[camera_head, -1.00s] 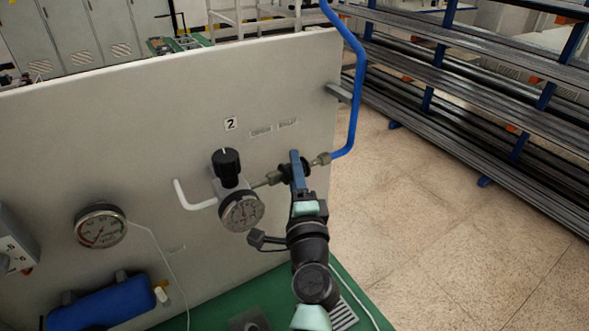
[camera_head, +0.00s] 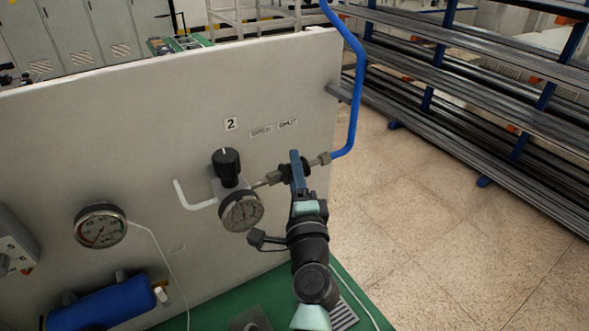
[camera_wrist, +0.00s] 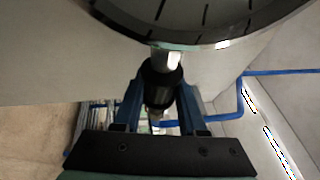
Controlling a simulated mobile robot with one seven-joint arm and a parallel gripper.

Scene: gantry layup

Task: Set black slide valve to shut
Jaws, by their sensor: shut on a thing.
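The black slide valve (camera_head: 282,173) sits in the pipe line on the pale panel, between the round gauge and the blue pipe. In the wrist view its black ribbed body (camera_wrist: 161,82) lies between the two blue fingers. My gripper (camera_head: 297,165) reaches up to it from below and is shut on it, with a finger in front of part of the valve. My gripper also shows in the wrist view (camera_wrist: 160,108). OPEN and SHUT labels (camera_head: 274,128) are on the panel above the valve. The valve's exact slide position is hard to tell.
A dial gauge (camera_head: 241,212) and black knob (camera_head: 227,162) stand just left of the valve. The blue pipe (camera_head: 358,85) rises on the right. Another gauge (camera_head: 101,226) and a blue cylinder (camera_head: 103,303) are at lower left. Open floor lies right of the panel.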

